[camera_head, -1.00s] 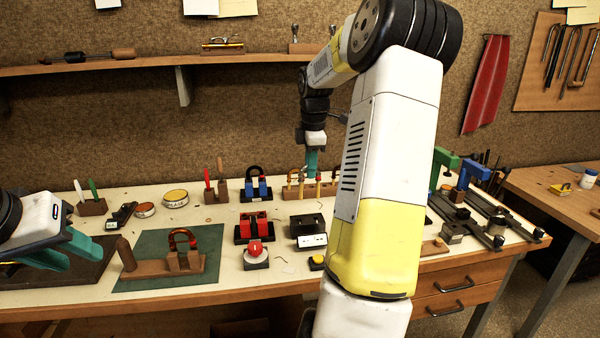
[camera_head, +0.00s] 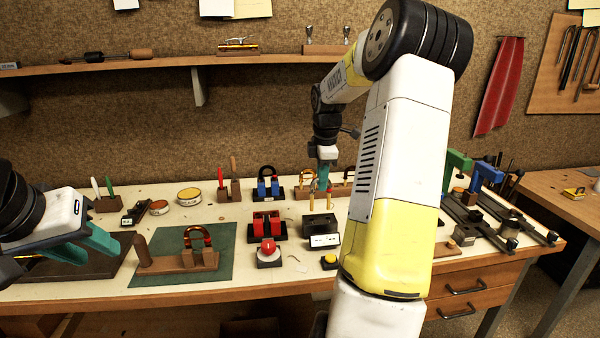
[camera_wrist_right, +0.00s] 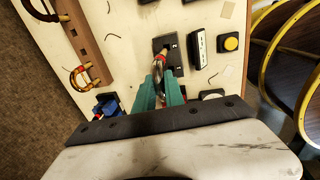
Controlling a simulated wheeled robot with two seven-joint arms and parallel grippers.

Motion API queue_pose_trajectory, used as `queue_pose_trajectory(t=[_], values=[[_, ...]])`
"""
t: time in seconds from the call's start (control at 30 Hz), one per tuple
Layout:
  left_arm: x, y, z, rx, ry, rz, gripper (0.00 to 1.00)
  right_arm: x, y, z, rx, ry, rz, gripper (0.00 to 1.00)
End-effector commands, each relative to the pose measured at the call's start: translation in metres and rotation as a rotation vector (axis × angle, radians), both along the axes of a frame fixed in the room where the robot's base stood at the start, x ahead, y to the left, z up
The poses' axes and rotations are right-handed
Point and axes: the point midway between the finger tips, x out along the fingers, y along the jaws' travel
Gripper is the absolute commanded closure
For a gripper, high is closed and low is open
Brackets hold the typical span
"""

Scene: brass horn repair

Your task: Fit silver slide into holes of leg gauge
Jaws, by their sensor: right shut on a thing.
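My right gripper (camera_head: 323,182) is shut on the silver slide, and its teal fingers also show in the wrist view (camera_wrist_right: 160,88). The slide (camera_wrist_right: 160,64) is partly hidden between the fingers. In the head view its two brass-coloured legs (camera_head: 312,203) point down, just above or at the back of the black leg gauge (camera_head: 320,226). The gauge's dark top (camera_wrist_right: 172,55) lies beyond the slide in the wrist view; I cannot tell whether the legs touch it. My left gripper (camera_head: 98,243) is open and empty at the left, over the dark board.
A wooden rack (camera_wrist_right: 92,50) with other slides stands behind the gauge. A white labelled box (camera_head: 324,241) and a yellow button (camera_head: 329,261) sit in front of it. A red-and-black block (camera_head: 266,227) and a red button (camera_head: 268,247) are to its left.

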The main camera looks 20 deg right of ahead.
Motion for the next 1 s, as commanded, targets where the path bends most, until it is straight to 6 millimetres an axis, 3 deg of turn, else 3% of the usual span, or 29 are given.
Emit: queue_pose_trajectory(t=[0.33, 1.0], values=[[0.0, 0.0, 0.0, 0.0, 0.0, 0.0, 0.64, 0.0, 0.0, -0.02, -0.001, 0.001, 0.001, 1.0], [0.0, 0.0, 0.0, 0.0, 0.0, 0.0, 0.64, -0.001, 0.0, -0.021, 0.002, 0.01, 0.002, 1.0]])
